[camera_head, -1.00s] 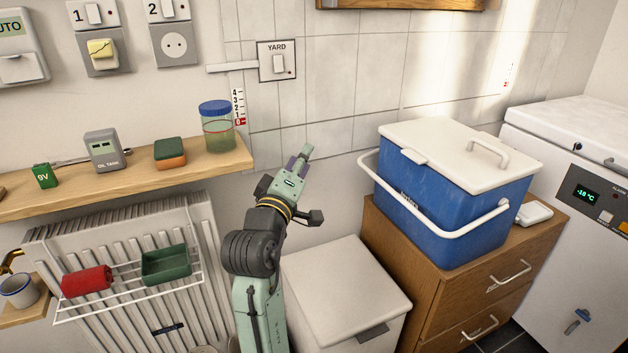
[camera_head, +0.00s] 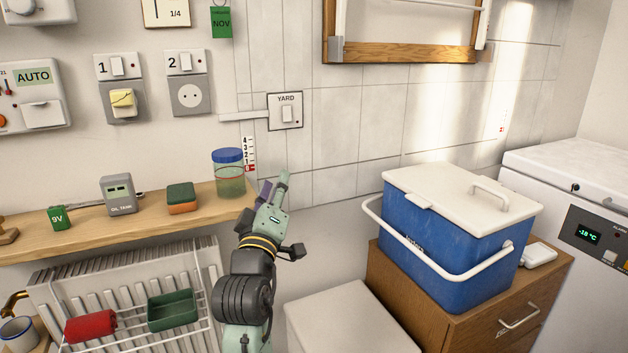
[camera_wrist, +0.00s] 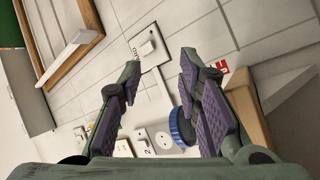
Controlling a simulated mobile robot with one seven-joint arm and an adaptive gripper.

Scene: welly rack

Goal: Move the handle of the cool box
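The blue cool box (camera_head: 449,243) stands on a wooden drawer cabinet, with its white lid (camera_head: 455,195) on. Its white handle (camera_head: 430,262) is a bail that hangs low across the front of the box. My gripper (camera_head: 275,188) is up by the tiled wall, left of the cool box and well apart from the handle. In the wrist view my gripper (camera_wrist: 160,75) has its two purple-padded fingers spread, with nothing between them. The cool box is not clearly visible in the wrist view.
The wooden cabinet (camera_head: 420,305) stands beside a white bin (camera_head: 345,320) and a white freezer (camera_head: 590,225). A shelf (camera_head: 140,220) at left holds a blue-lidded jar (camera_head: 229,177) close to my gripper. A YARD switch (camera_head: 286,112) is on the wall above.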

